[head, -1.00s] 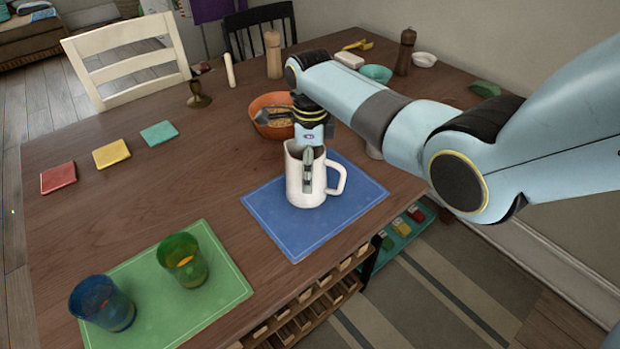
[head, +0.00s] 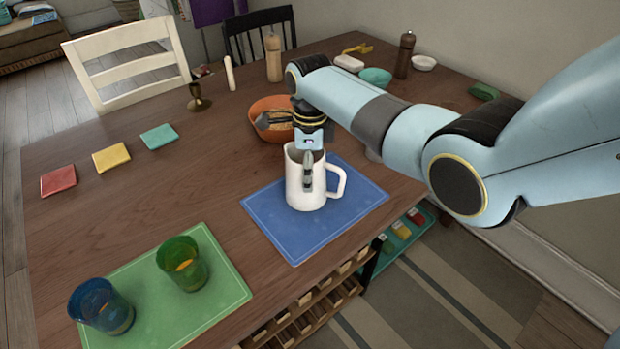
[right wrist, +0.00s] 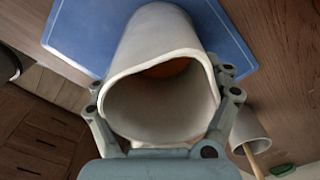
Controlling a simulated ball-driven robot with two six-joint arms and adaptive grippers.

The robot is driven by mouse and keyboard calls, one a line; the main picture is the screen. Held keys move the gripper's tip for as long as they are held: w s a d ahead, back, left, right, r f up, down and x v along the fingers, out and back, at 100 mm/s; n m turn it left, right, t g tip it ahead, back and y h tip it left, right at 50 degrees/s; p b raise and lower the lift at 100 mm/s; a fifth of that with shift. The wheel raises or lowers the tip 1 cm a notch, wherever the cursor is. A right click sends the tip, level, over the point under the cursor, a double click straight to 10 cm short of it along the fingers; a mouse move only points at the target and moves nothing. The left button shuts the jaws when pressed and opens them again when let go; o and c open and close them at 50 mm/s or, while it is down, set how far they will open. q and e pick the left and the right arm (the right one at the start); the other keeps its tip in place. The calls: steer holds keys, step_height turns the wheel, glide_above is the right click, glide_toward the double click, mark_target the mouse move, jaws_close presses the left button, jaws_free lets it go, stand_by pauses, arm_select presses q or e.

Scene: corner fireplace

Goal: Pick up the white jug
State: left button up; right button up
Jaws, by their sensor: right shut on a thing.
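The white jug (head: 298,192) stands upright on the blue placemat (head: 270,222) in the head view, its handle to the right. My right gripper (head: 308,172) reaches down over it from above and is shut on the jug, one finger showing against its near side. In the right wrist view the jug (right wrist: 150,60) lies between the two fingers (right wrist: 160,112), its open mouth facing the camera. I cannot tell whether its base is clear of the mat. My left gripper is in neither view.
An orange bowl (head: 262,105) with food stands just behind the jug. A green placemat (head: 150,290) with a blue glass (head: 98,305) and a green glass (head: 182,262) lies at the front left. Coloured coasters (head: 111,156) lie at left. Table between is clear.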

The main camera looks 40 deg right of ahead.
steer(key=shift+r, duration=0.15)
steer(key=s+r+p, duration=0.2)
steer(key=s+r, duration=0.8)
steer(key=s, duration=0.1)
steer(key=shift+s+a+r, duration=0.2)
steer(key=shift+a+r, duration=0.15)
stand_by(0.5)
